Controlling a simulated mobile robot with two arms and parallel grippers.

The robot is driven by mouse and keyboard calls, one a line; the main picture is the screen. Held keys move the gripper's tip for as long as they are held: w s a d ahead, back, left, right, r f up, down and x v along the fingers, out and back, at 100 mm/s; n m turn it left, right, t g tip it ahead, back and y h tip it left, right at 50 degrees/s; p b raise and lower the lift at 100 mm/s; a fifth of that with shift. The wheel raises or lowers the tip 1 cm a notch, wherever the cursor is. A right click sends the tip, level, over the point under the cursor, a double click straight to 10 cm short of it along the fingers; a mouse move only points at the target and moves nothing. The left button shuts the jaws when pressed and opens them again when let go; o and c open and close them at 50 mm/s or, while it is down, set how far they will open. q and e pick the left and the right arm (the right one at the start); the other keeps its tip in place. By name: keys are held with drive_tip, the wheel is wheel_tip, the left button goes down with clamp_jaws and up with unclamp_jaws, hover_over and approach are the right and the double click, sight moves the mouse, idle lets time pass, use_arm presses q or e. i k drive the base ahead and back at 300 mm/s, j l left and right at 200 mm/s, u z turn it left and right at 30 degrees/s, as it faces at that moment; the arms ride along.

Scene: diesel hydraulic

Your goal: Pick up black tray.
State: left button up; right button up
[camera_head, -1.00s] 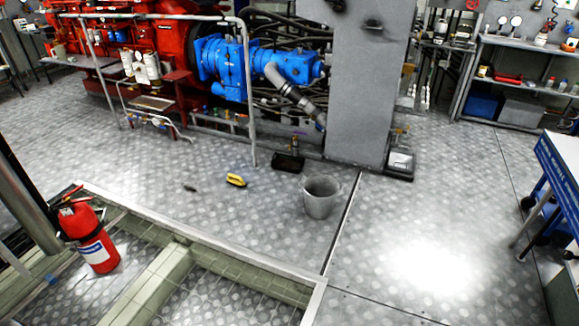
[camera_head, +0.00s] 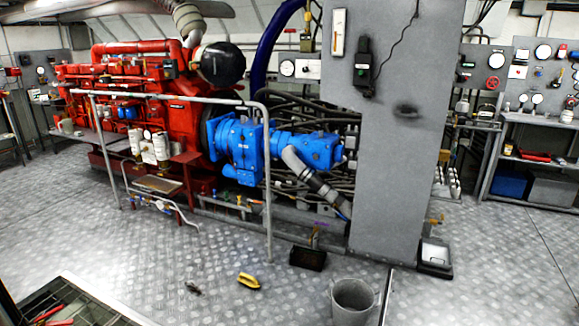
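A small black tray (camera_head: 308,258) sits on the patterned metal floor, left of the foot of the grey pillar. Neither of my grippers is in view.
A grey bucket (camera_head: 352,302) stands on the floor in front of the pillar (camera_head: 405,180). A yellow tool (camera_head: 248,281) and a small dark item (camera_head: 192,288) lie left of it. A metal railing (camera_head: 267,190) fronts the red and blue engine. A framed floor pit (camera_head: 100,308) is at bottom left.

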sight(303, 258)
drive_tip(key=i+j+u, duration=0.25)
drive_tip(key=i, duration=0.65)
drive_tip(key=i+j+u, duration=0.2)
drive_tip(key=i, duration=0.75)
